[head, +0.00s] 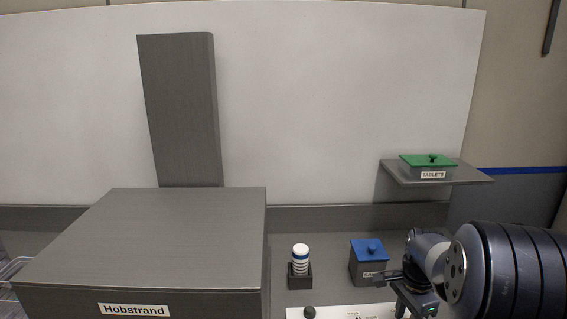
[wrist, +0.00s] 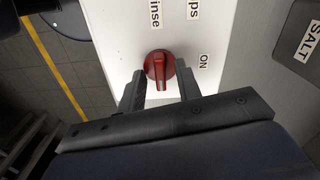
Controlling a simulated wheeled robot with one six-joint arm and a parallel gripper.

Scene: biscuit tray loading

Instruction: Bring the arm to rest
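My gripper (wrist: 160,82) is open in the wrist view, its two dark fingers apart. A red knob (wrist: 159,66) on a white panel (wrist: 117,30) shows just beyond and between the fingertips; I cannot tell whether they touch it. In the head view my arm reaches in from the lower right, bent downward. My gripper (head: 402,308) hangs at the bottom edge, over the right part of the white panel (head: 340,313). The red knob is not visible there.
A blue-lidded box (head: 368,270) stands close left of my arm. A green-lidded TABLETS box (head: 428,172) sits on a shelf (head: 465,178) above.

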